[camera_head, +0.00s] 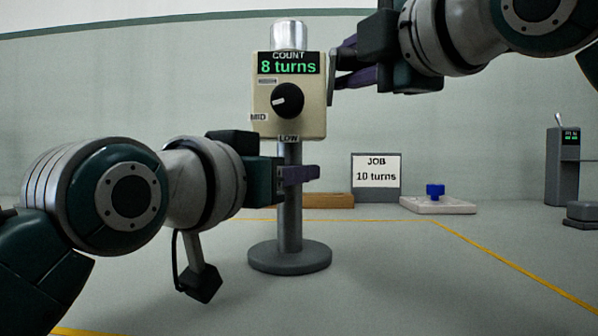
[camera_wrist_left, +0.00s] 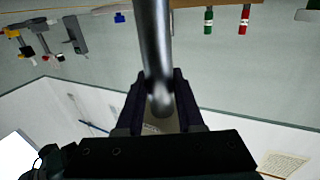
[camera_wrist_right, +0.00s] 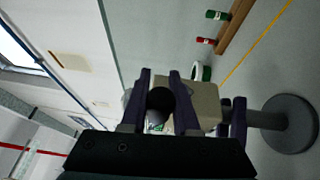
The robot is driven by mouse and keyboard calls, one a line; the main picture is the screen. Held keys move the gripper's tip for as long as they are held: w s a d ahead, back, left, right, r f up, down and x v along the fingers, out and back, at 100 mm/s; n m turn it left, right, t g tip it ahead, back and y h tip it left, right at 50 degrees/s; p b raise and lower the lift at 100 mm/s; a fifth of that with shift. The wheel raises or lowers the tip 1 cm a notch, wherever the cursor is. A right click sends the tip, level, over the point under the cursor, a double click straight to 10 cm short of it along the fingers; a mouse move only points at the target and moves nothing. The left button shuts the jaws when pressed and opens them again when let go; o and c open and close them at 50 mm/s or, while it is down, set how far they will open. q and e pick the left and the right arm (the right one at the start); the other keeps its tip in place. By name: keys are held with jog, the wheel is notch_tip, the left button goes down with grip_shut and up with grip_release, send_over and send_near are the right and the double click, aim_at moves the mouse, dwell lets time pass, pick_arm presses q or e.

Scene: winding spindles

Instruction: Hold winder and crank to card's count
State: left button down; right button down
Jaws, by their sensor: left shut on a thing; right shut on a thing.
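The winder (camera_head: 262,105) stands upright on a grey post with a round base (camera_head: 290,257). Its beige box shows "COUNT 8 turns" above a black dial marked MID and LOW; a silver cylinder (camera_head: 289,35) sits on top. My left gripper (camera_head: 300,174) is shut on the post below the box; the post (camera_wrist_left: 155,45) runs between its fingers in the left wrist view. My right gripper (camera_head: 343,66) is at the box's right side, shut on the dark crank knob (camera_wrist_right: 160,101) in the right wrist view. The job card (camera_head: 376,179) reads "JOB 10 turns".
A pale tray with a blue piece (camera_head: 435,191) lies right of the card. A grey device with a small screen (camera_head: 563,165) stands at far right. A wooden rack (camera_head: 328,201) is behind the post. Yellow lines mark the surface; the front right is clear.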

jog(key=shift+r, duration=0.25)
jog(key=g, duration=0.1)
jog(key=w+m+g+h, duration=0.1)
jog(key=g, duration=0.1)
jog(key=w+m+g, duration=0.1)
jog(key=shift+f+g+h, duration=0.1)
jog(key=shift+g+h, duration=0.3)
jog(key=c, duration=0.9)
grip_release()
jog(key=shift+s+f, duration=0.1)
